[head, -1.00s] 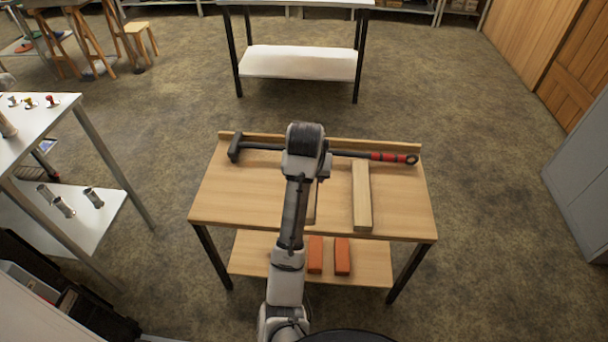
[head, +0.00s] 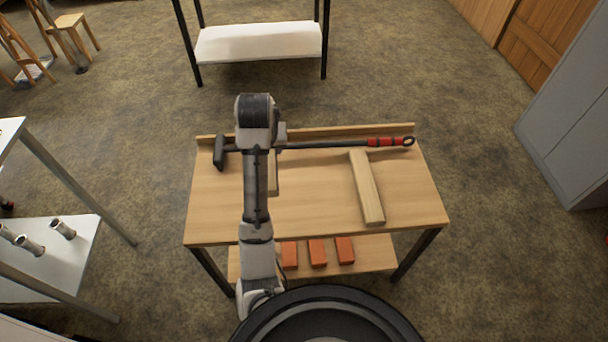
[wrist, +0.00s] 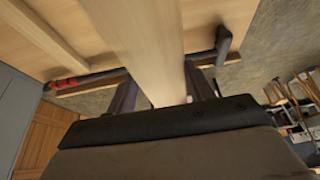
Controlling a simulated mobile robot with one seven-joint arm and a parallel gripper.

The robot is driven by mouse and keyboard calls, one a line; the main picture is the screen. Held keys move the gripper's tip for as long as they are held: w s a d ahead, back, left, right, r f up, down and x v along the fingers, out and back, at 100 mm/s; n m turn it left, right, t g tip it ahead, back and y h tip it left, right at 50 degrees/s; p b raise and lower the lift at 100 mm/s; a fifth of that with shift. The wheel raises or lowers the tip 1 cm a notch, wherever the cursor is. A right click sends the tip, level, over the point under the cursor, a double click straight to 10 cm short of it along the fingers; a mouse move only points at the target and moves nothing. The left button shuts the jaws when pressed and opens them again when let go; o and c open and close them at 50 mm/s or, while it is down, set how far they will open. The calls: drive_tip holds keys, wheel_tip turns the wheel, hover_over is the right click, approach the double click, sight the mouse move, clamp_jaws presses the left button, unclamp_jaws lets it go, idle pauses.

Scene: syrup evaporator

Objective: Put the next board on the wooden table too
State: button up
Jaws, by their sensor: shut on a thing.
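My gripper (wrist: 158,95) is shut on a pale wooden board (wrist: 140,40), which runs between its two fingers in the wrist view. In the head view my arm hides the gripper and most of this board; only a strip of the board (head: 273,172) shows right of the arm. The held board is over the wooden table (head: 315,205); I cannot tell whether it touches the top. Another pale board (head: 367,187) lies on the right half of the table, its long side running front to back.
A long black tool with a red grip (head: 385,142) lies along the table's back ledge. Several orange bricks (head: 317,252) rest on the lower shelf. A white shelf unit (head: 50,265) with metal cylinders stands left, a grey cabinet (head: 570,110) right. Bare tabletop lies between the boards.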

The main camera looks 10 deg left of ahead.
drive_tip(key=shift+w+a, duration=0.1)
drive_tip(key=shift+a, duration=0.05)
drive_tip(key=shift+f+b, duration=0.4)
drive_tip(key=shift+b, duration=0.05)
wheel_tip(320, 180, down, 14)
drive_tip(key=b, duration=0.5)
drive_tip(key=shift+f, duration=2.55)
drive_tip(key=o, duration=1.1)
drive_tip(key=shift+f, duration=0.1)
drive_tip(key=shift+o, duration=0.2)
